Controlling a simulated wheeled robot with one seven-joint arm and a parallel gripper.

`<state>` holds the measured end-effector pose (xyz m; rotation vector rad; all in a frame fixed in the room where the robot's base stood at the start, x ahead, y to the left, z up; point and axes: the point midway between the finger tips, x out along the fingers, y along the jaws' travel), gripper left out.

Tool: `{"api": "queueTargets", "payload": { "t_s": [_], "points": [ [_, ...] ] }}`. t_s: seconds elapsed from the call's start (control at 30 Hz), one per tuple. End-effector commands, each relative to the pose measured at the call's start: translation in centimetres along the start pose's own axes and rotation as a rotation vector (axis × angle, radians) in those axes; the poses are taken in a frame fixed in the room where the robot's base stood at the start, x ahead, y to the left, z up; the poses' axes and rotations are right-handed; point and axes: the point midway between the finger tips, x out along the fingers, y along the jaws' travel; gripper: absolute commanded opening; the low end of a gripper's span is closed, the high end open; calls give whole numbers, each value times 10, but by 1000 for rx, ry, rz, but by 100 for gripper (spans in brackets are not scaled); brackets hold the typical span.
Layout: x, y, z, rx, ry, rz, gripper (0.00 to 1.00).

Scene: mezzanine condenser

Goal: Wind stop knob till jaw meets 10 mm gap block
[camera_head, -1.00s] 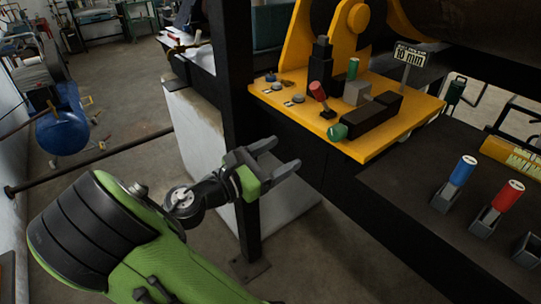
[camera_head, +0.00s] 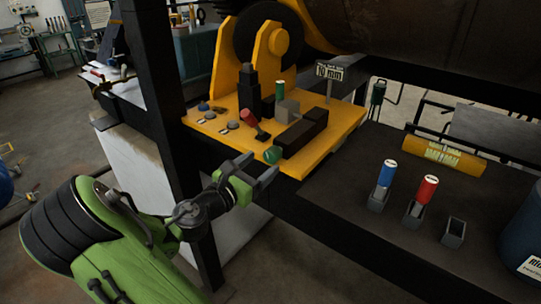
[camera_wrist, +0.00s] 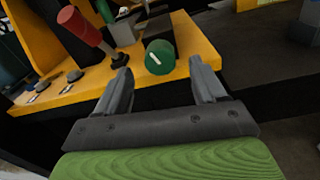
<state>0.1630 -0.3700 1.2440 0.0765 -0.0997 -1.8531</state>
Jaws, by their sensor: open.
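The green stop knob (camera_head: 272,155) sits at the front end of a dark slide block (camera_head: 302,134) on the yellow plate (camera_head: 314,162). In the wrist view the knob (camera_wrist: 160,57) has a white mark on its face and lies beyond and between my fingertips. My gripper (camera_head: 262,166) is open and empty, just in front of the knob and apart from it. A grey block (camera_head: 287,111) stands behind the dark slide block. A green-topped upright piece (camera_head: 280,89) stands behind it. A sign reading 10 mm (camera_head: 329,71) stands at the back. I cannot tell whether jaw and gap block touch.
A red-handled lever (camera_head: 250,119) stands left of the knob, near small buttons (camera_head: 221,117). A black post (camera_head: 166,125) rises left of the plate. Blue (camera_head: 386,174) and red (camera_head: 427,190) handles stand in holders on the dark bench at right, beside an empty holder (camera_head: 454,232).

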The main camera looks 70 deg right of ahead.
Motion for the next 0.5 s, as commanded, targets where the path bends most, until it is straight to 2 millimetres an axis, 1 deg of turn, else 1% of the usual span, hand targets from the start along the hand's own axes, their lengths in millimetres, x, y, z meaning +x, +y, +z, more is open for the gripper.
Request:
{"api": "queueTargets", "payload": {
  "t_s": [0.03, 0.1, 0.2, 0.33, 0.5],
  "points": [
    [14, -2, 1, 2, -2, -7, 70],
    [29, -2, 1, 2, -2, -6, 70],
    [46, -1, 1, 1, -1, -4, 70],
    [56, 0, 1, -1, -1, 0, 70],
    [58, 0, 0, 0, 0, 1, 70]
  ]
}}
